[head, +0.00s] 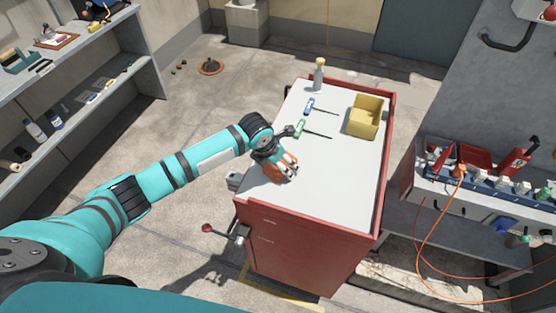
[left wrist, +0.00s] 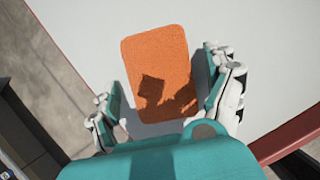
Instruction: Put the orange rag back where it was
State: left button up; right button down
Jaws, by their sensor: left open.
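The orange rag (left wrist: 157,50) lies flat on the white top of the red cabinet (head: 340,180), near its left front edge. It is a rounded rectangle, with a dark shadow across its lower part. In the head view the rag (head: 276,174) is partly hidden behind my left gripper (head: 287,167). My left gripper is open above the rag. In the left wrist view its fingers (left wrist: 168,82) stand on either side of the rag, with no contact visible. My right gripper is not in view.
A yellow bin (head: 364,117), a bottle (head: 319,75), a blue-handled tool (head: 309,106) and a green-handled tool (head: 299,131) stand or lie farther back on the cabinet top. The middle and right front are clear. Shelves (head: 95,62) stand left; a cluttered bench (head: 480,180) stands right.

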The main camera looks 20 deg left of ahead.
pick_arm(q)
jog(key=b+v, duration=0.1)
jog(key=v, duration=1.1)
jog(key=shift+r, duration=0.1)
